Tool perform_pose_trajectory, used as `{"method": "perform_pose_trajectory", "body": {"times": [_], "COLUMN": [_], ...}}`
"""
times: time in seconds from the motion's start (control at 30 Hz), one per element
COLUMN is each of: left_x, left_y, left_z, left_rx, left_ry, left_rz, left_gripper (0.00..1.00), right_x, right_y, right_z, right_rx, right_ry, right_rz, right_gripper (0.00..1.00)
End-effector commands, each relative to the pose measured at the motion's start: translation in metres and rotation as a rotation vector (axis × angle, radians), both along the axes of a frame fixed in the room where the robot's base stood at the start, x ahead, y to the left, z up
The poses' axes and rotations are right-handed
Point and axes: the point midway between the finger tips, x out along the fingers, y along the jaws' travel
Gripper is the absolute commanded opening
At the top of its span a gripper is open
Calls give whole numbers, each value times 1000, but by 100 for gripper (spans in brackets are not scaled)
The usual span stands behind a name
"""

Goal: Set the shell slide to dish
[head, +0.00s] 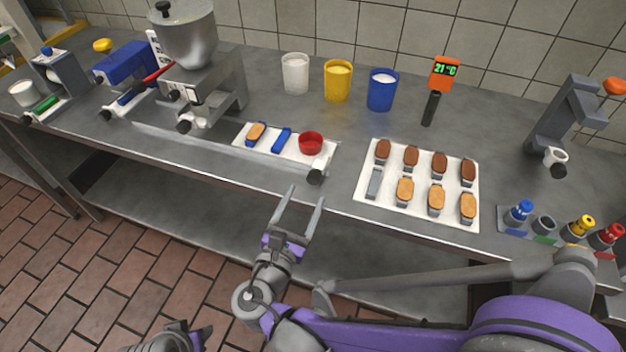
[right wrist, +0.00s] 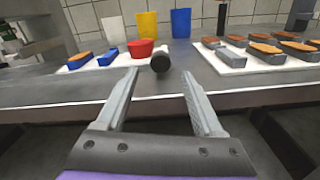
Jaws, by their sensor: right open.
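The shell slide appears to be the black-ended knob (head: 315,177) at the front right of a white plate (head: 262,152). The plate carries a brown-topped shell in a blue holder (head: 256,132), a blue holder without a shell (head: 282,140) and a red dish (head: 311,143). The knob sits in front of the red dish. It also shows in the right wrist view (right wrist: 160,63). My right gripper (head: 305,197) is open and empty in front of the counter edge, short of the knob. In the right wrist view, the knob lies between and beyond its fingers (right wrist: 158,85). My left gripper's fingers are not visible.
A white tray of brown and tan pieces (head: 365,205) lies right of the plate. White, yellow and blue cups (head: 381,90) stand behind. A mixer (head: 188,40) stands left. The counter edge (head: 230,187) runs just beyond my right fingers. Bare counter lies between plate and tray.

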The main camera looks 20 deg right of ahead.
Motion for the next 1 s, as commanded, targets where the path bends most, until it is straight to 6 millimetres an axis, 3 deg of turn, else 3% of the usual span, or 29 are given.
{"method": "perform_pose_trajectory", "body": {"times": [0.3, 0.7, 0.77, 1.0], "left_x": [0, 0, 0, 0], "left_y": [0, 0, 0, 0], "left_z": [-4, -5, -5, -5], "left_rx": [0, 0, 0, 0], "left_ry": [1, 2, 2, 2], "left_rz": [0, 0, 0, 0], "left_gripper": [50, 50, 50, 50], "right_x": [42, 49, 49, 49], "right_y": [-29, -34, -34, -34], "right_z": [-1, 0, 0, 0], "right_rx": [2, 4, 4, 4], "right_ry": [1, 0, 0, 0], "right_rz": [-3, 0, 0, 0], "right_gripper": [69, 69, 62, 19]}}
